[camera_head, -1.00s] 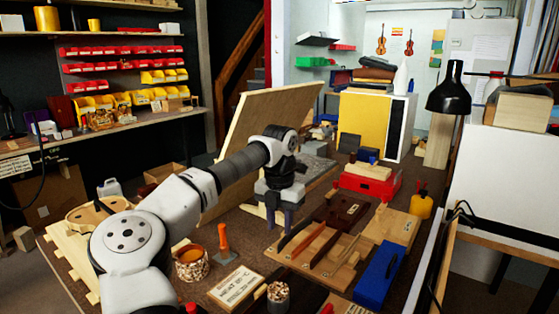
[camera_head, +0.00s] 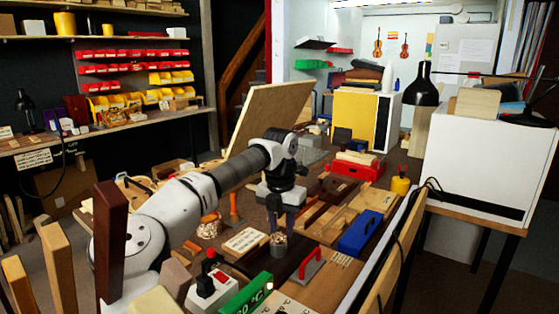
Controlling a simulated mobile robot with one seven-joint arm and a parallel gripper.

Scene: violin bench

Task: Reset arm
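My arm reaches in from the lower left of the head view. My gripper (camera_head: 281,222) hangs at its end and points down over the bench. Its two dark fingers are apart, and I see nothing held between them. A cup with pale contents (camera_head: 278,244) stands just below the fingertips in the picture. I cannot tell how far the fingers are from it.
The bench holds a sign card (camera_head: 243,241), a blue box (camera_head: 360,232), a red box (camera_head: 357,168) and a red-handled tool (camera_head: 307,265). A tilted wooden board (camera_head: 275,118) stands behind my arm. A dark upright post (camera_head: 110,240) is close at the left.

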